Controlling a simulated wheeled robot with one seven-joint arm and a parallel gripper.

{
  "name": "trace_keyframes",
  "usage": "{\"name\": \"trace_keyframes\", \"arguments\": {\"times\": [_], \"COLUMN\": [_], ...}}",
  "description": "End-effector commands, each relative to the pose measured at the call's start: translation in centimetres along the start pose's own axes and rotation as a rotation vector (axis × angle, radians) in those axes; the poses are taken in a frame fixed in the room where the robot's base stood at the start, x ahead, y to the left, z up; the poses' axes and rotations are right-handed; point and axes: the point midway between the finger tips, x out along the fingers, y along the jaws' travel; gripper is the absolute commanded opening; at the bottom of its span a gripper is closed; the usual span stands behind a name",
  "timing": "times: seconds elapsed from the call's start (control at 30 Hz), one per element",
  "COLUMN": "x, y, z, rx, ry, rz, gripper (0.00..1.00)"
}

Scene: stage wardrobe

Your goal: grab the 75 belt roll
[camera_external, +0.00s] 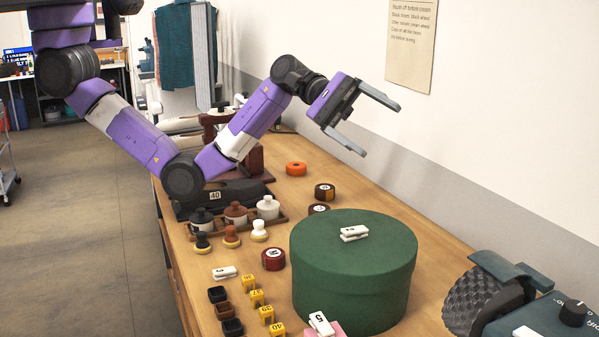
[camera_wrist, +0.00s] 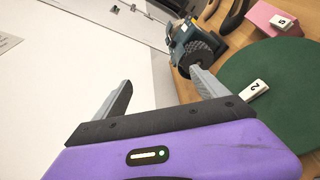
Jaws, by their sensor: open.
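Several belt rolls lie on the wooden table. A dark brown roll (camera_external: 324,192) with a pale top label lies behind the green round box, and a similar roll (camera_external: 318,209) is partly hidden by the box. A dark red roll (camera_external: 273,258) lies left of the box. An orange roll (camera_external: 296,168) lies farther back. The labels are too small for me to tell which is 75. My gripper (camera_external: 378,128) is open and empty, high above the table near the wall. It also shows in the wrist view (camera_wrist: 160,78), with no roll between its fingers.
The green round box (camera_external: 350,275) with a white numbered clip (camera_external: 354,233) fills the front right. A machine with a dark brush wheel (camera_external: 485,300) is beside it. Stamps, yellow number blocks and a black shoe-like form (camera_external: 225,195) occupy the left. The wall is close right.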

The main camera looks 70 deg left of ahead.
Motion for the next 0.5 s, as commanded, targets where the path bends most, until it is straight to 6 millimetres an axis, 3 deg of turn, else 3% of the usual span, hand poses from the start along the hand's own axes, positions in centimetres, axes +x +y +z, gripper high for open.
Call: {"name": "trace_keyframes", "arguments": {"times": [0.03, 0.13, 0.2, 0.3, 0.4, 0.5], "x": [-3.1, -8.1, -11.7, -16.8, -21.5, -24.8], "y": [0.6, -1.8, -4.8, -9.8, -14.7, -18.5], "z": [-4.6, -13.4, -19.0, -25.6, -29.9, -32.4], "rx": [-0.093, -0.273, -0.401, -0.58, -0.734, -0.848], "ry": [0.043, 0.11, 0.154, 0.202, 0.231, 0.242], "rz": [-0.001, -0.014, -0.018, -0.015, 0.0, 0.017], "gripper": [0.83, 0.83, 0.83, 0.83, 0.83, 0.83]}}
